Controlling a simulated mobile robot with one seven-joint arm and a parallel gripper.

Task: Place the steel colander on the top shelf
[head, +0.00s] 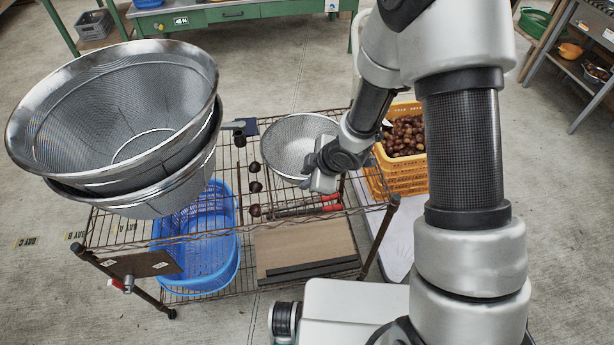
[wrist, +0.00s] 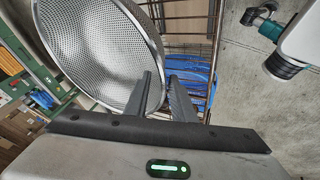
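The steel colander (head: 288,140) is a round mesh bowl with a bright rim, in the middle of the head view over the wire rack's top shelf (head: 230,228). In the wrist view the colander (wrist: 95,45) fills the upper left, its open side towards the camera. My gripper (head: 318,165) is at the colander's near right rim. In the wrist view my gripper's fingers (wrist: 162,78) are close together with the rim between them, shut on it. I cannot tell whether the colander's base touches the shelf. The fingertips are partly hidden in the head view.
Large stacked mesh strainers (head: 125,110) stand at the left. Several chestnuts (head: 254,187) and a red-handled tool (head: 330,203) lie on the rack. A blue basket (head: 215,265) and a brown board (head: 300,245) are lower down. An orange crate of chestnuts (head: 405,178) stands behind right.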

